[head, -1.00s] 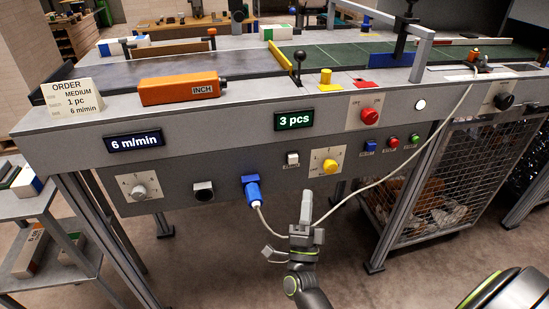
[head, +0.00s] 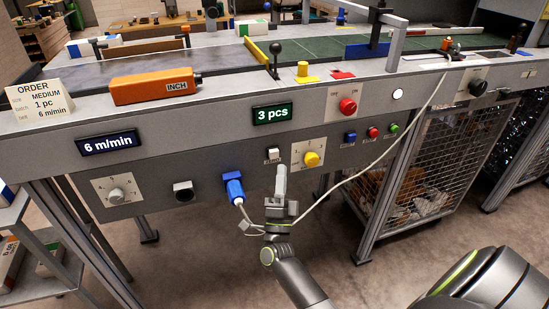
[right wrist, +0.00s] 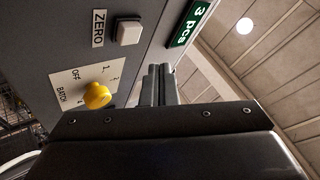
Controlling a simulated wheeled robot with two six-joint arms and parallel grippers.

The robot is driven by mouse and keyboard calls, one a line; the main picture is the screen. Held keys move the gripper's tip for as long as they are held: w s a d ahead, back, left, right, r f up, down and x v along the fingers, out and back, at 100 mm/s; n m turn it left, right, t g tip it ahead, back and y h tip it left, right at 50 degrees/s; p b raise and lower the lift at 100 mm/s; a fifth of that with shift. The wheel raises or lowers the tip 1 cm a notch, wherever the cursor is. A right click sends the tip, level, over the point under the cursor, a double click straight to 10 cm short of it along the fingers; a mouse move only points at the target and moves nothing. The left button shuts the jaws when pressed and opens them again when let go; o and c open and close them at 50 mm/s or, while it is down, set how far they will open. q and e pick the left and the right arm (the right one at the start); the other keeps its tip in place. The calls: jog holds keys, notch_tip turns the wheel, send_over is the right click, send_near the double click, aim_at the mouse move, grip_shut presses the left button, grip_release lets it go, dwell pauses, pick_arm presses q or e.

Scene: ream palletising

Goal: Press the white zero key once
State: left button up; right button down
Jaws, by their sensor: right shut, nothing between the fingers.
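The white zero key (head: 273,153) is a small square button on the grey front panel, below the green "3 pcs" display (head: 272,113). It also shows in the right wrist view (right wrist: 129,33), beside its "ZERO" label (right wrist: 98,28). My right gripper (head: 281,168) is shut and empty, its fingertips just below and in front of the key in the head view. In the right wrist view its fingers (right wrist: 159,72) point at the panel, to the right of and below the key. I cannot tell whether they touch the panel. My left gripper is not in view.
A yellow batch knob (head: 312,159) sits right of the key. A blue plug (head: 234,189) with a white cable is to the left. An orange INCH box (head: 154,86) lies above.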

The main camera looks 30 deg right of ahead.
aim_at(274, 154)
jog(key=shift+w+d+b, duration=0.2)
jog(key=shift+w+b, duration=0.05)
jog(key=shift+w, duration=0.5)
jog(key=shift+w+d+b, duration=0.2)
jog(key=shift+w+b, duration=0.05)
jog(key=shift+w, duration=0.5)
dwell(0.9)
jog(key=shift+w, duration=0.4)
jog(key=shift+w+d+b, duration=0.1)
jog(key=shift+w+b, duration=0.05)
jog(key=shift+b, duration=0.15)
jog(key=shift+w+d+r, duration=0.1)
jog(key=shift+w+r, duration=0.15)
jog(key=shift+r, duration=0.25)
dwell(1.0)
jog(key=shift+s+f, duration=0.2)
jog(key=shift+s, duration=0.15)
jog(key=shift+s+a, duration=0.1)
jog(key=shift+a, duration=0.15)
